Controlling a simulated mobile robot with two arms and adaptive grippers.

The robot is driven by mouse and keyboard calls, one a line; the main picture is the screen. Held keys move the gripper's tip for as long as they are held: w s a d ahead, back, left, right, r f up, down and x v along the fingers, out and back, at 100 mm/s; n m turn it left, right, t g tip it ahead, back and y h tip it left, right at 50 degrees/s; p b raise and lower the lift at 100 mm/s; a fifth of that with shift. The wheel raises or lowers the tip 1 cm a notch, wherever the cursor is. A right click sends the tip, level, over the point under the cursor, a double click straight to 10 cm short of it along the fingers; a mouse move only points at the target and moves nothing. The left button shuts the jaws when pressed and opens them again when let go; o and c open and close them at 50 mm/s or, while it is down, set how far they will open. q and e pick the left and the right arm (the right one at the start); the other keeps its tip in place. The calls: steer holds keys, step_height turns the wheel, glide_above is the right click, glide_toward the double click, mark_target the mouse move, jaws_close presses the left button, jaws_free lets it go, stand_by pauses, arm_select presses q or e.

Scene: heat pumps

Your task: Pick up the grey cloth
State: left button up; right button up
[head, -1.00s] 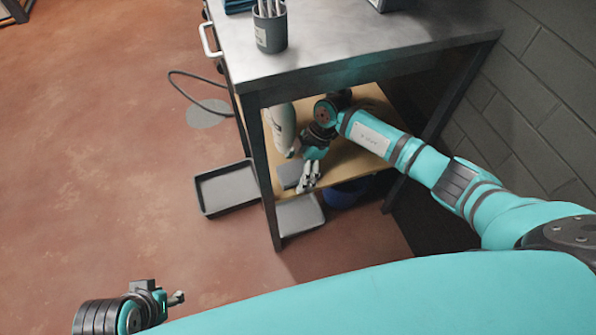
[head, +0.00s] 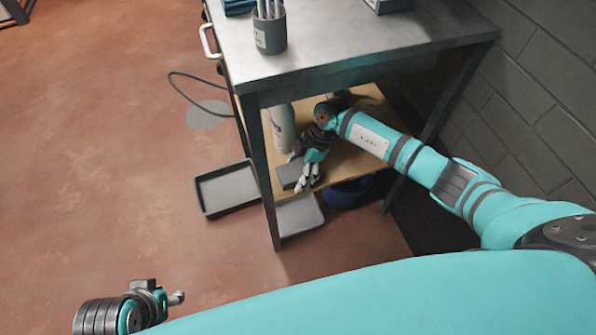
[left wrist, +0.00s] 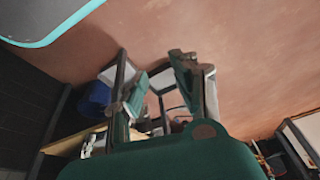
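A small flat grey piece, which looks like the folded grey cloth (head: 289,175), lies on the wooden lower shelf (head: 345,163) near its front edge in the head view. My right gripper (head: 308,184) reaches under the tabletop and points down at the right side of the cloth. Its fingers look close together; whether they touch or grip the cloth is too small to tell. My left gripper (head: 180,297) is low at the left, far from the shelf. The left wrist view shows its fingers (left wrist: 152,62) apart with nothing between them.
A pale bottle (head: 280,127) stands on the shelf left of my right gripper. The metal tabletop (head: 340,40) and a table leg (head: 268,185) are close to the arm. A dark tray (head: 228,189), a grey tray (head: 299,214) and a blue container (head: 347,194) are below. The left floor is mostly clear.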

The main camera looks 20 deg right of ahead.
mark_target(291, 171)
arm_select(q)
steer(key=shift+f, duration=0.1)
arm_select(e)
steer(key=shift+w, duration=0.2)
steer(key=shift+c, duration=1)
arm_select(q)
steer(key=shift+f, duration=0.1)
